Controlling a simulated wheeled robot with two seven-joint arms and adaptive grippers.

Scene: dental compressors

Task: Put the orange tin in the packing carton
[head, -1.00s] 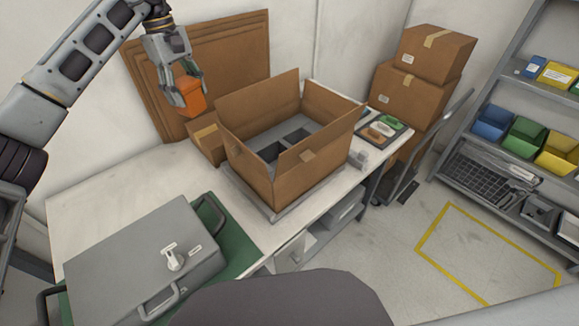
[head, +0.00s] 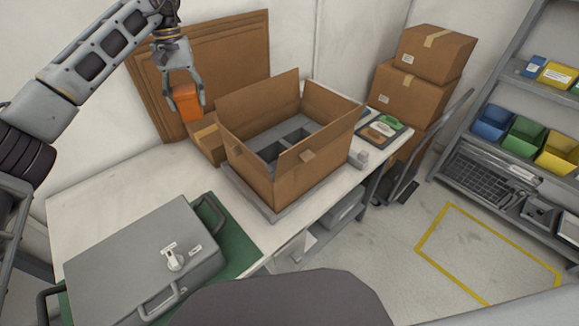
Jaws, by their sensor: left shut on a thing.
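The orange tin (head: 186,104) is a small orange block-shaped tin held in the air. My left gripper (head: 187,97) is shut on it, with a finger on each side. It hangs left of the packing carton (head: 267,173), in front of the flat cardboard sheets. The packing carton is a brown open box with its flaps up, standing on a grey plate on the white table. Grey dividers (head: 290,139) show inside it, and part of its floor is hidden by the walls. My right gripper is not in view.
A small cardboard box (head: 209,140) stands behind the carton's left side. A grey case (head: 140,258) lies on a green mat at the front left. A tray (head: 385,130) with coloured items lies right of the carton. The white table (head: 120,185) is clear behind the case.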

